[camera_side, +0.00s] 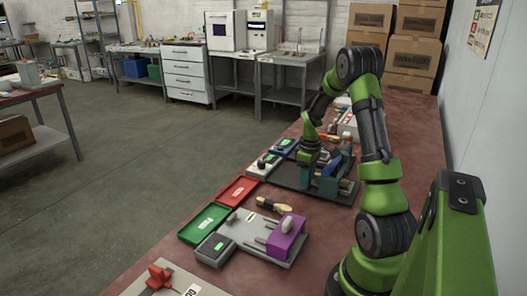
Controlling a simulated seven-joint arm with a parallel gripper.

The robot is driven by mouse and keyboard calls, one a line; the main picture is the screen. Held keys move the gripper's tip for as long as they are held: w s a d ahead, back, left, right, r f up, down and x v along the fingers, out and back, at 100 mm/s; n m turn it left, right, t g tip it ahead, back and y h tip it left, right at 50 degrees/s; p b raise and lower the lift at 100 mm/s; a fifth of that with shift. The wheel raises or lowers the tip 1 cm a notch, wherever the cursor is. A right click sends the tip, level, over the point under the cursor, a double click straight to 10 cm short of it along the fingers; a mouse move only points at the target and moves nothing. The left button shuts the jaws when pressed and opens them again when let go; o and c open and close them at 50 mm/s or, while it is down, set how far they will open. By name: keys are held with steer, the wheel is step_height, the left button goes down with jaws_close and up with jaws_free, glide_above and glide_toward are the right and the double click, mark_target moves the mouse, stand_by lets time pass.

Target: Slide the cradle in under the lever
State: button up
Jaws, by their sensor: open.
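My gripper (306,163) points down over the dark base plate (290,181) of a fixture in the middle of the bench. Its fingers are small here and partly merge with the parts behind them; it is open. On this plate stand teal and blue blocks (328,184), close to the right of my gripper. I cannot tell whether they touch it. The lever and the cradle cannot be told apart with certainty among these parts. Nearer the camera, a purple block (286,241) with a pale rounded piece on top sits on a grey plate (246,235) with dark rods.
A red tray (238,191) and a green tray (204,223) lie along the bench's left edge. A box with a green display (215,248) sits beside the grey plate. A yellowish handled tool (273,205) lies between the two plates. Small boxes and bottles stand behind my gripper.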

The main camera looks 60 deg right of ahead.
step_height(320, 180, up, 16)
steer(key=shift+r, duration=0.2)
stand_by(0.4)
steer(key=w+a+r+m+t, duration=0.1)
steer(key=w+a+m+t, duration=0.15)
steer(key=a, duration=0.55)
steer(key=w+a+r+m+t, duration=0.1)
steer(key=a+m, duration=0.3)
steer(key=a, duration=0.4)
steer(key=s+a+r+n+t+y, duration=0.1)
steer(key=s+a+t, duration=0.1)
steer(key=a, duration=0.8)
steer(key=s+a+r+n+t+y, duration=0.1)
steer(key=s+a, duration=0.3)
steer(key=a, duration=0.5)
steer(key=shift+a+r+t, duration=0.25)
steer(key=shift+a+t, duration=0.1)
